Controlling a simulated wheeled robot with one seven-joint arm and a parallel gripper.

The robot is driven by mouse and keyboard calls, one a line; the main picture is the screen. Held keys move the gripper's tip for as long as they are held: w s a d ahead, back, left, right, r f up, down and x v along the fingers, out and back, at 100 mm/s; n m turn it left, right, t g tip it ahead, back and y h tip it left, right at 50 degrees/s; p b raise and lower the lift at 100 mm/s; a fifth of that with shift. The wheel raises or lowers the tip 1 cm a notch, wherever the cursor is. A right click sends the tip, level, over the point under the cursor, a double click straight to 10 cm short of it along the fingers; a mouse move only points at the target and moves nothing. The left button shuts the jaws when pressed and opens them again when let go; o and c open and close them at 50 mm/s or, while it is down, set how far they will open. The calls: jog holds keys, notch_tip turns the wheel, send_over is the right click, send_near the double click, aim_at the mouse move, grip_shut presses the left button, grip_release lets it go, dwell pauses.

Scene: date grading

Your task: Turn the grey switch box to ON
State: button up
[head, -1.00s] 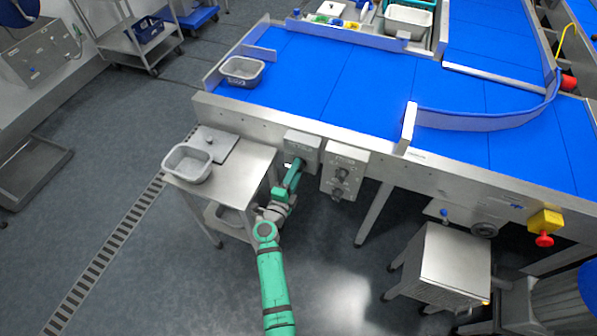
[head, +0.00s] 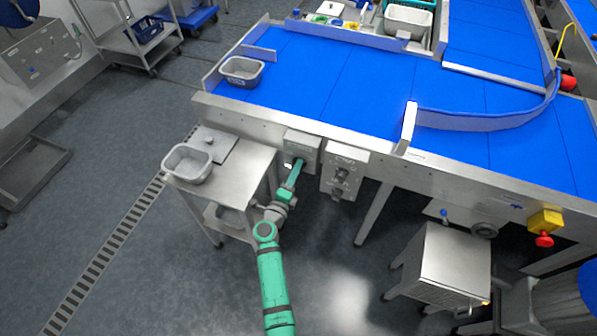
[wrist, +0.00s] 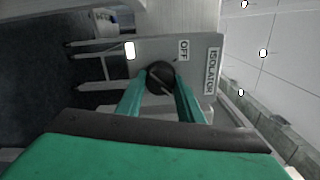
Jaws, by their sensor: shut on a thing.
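The grey switch box (head: 303,142) is fixed to the front side of the blue conveyor, above the gap beside the steel side table. In the wrist view its grey face (wrist: 205,55) carries the words OFF and ISOLATOR and a round black knob (wrist: 160,77). My gripper (wrist: 163,88) has its two green fingers on either side of the knob, shut on it. In the head view my gripper (head: 297,165) reaches up to the box, and the knob is hidden there. I cannot tell clearly which mark the knob points at.
A second control panel (head: 343,172) with knobs hangs just right of the box. The steel side table (head: 237,180) with a grey tub (head: 187,163) stands close on the left. A steel cabinet (head: 455,262) stands at the lower right. The floor between is clear.

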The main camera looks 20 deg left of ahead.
jog(key=shift+w+d, duration=0.1)
jog(key=shift+w, duration=0.05)
jog(key=o, duration=1.1)
jog(key=shift+c, duration=0.2)
jog(key=shift+d, duration=0.2)
jog(key=shift+a, duration=0.2)
jog(key=s, duration=1)
jog(key=shift+s, duration=0.3)
jog(key=shift+s+d, duration=0.1)
